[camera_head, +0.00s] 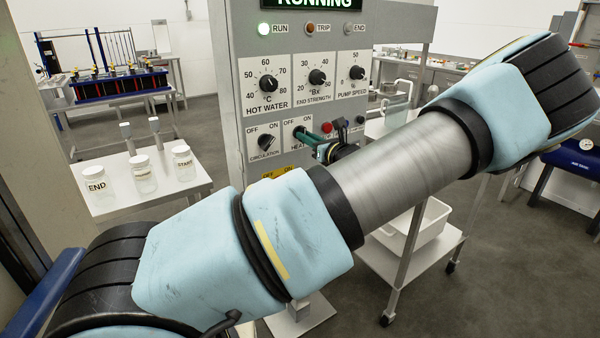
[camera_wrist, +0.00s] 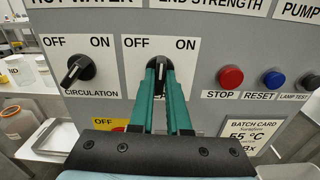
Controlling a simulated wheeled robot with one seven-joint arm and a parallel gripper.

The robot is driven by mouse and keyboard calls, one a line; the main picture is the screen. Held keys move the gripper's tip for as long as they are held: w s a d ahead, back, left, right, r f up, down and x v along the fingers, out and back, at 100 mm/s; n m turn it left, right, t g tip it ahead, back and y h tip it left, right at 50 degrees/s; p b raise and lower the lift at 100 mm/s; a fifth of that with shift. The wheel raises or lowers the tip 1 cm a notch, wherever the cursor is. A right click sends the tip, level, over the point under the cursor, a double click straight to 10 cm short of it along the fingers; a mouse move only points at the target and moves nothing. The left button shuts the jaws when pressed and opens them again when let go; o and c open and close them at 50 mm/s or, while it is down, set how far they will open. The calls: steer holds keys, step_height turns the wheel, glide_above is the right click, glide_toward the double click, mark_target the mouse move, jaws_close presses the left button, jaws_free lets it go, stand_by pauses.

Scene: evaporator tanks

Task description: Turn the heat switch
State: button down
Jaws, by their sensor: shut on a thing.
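The heat switch (camera_wrist: 158,61) is a black knob on a white plate marked OFF at left and ON at right. In the wrist view my gripper (camera_wrist: 160,74) has its two green fingers closed around the knob. The fingers cover much of the knob, and it appears roughly upright between OFF and ON. In the head view the heat switch plate (camera_head: 294,125) shows beside my gripper (camera_head: 303,134), with the knob mostly hidden. The HEAT label is partly covered.
The circulation switch (camera_wrist: 80,69) is just left of the heat switch. A red STOP button (camera_wrist: 231,77) and a blue RESET button (camera_wrist: 271,80) are at right. A table with jars (camera_head: 143,174) stands at left.

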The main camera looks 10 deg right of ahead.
steer(key=shift+n+b, duration=0.6)
steer(key=shift+n, duration=0.4)
steer(key=shift+f, duration=0.15)
steer(key=shift+n+b, duration=0.95)
steer(key=shift+n, duration=0.05)
steer(key=shift+n+b, duration=1.1)
steer(key=shift+b, duration=0.05)
